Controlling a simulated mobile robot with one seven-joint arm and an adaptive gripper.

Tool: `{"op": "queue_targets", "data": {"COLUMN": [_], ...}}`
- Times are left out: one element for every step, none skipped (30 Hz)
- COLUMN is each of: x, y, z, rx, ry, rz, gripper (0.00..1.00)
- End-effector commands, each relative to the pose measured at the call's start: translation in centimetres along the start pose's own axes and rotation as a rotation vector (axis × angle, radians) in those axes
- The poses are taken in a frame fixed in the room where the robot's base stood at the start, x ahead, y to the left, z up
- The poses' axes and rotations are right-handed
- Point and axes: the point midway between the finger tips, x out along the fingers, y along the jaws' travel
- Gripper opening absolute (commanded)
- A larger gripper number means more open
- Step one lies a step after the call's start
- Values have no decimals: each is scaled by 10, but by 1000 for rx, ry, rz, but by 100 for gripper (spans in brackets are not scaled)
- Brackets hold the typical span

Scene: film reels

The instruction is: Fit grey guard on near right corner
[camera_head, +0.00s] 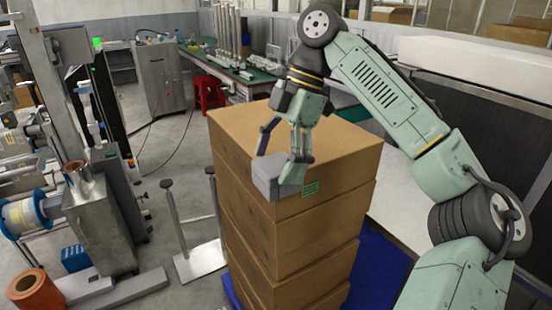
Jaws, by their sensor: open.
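The grey guard (268,184) is at the near corner of the top cardboard box (330,165), covering the corner's top and upper sides. Whether it sits fully flush cannot be told. My gripper (281,156) is directly above and behind the guard. Whether a fingertip still touches the guard is not clear. The other visible corners of the top box look bare.
The boxes are stacked on a blue pallet (378,272). A grey post stand (202,262) stands left of the stack, near machinery and an orange roll (36,291). A red stool (208,92) and a green-topped bench (228,68) are behind. Some floor left of the stack is clear.

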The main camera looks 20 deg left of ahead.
Motion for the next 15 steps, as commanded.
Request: {"op": "queue_targets", "data": {"x": [0,0,-1,-2,-3,-6,-9,-12,-17,-21,-25,-32,-37,-42,-49], "y": [0,0,0,0,0,0,0,0,0,0,0,0,0,0,0], "z": [0,0,0,-1,-1,-2,-3,-5,-5,-4,-4,-4,-4,-4,-5], "rx": [0,0,0,0,0,0,1,1,2,4,5,5,5,6,5], "ry": [0,0,0,-1,-1,-1,-1,-2,-3,-3,-4,-5,-4,-5,-5], "rz": [0,0,0,0,0,1,1,2,1,1,0,2,2,2,1], "gripper": [82,82,82,82,82,82,82,82,82,82,82,82,82,82,82]}}
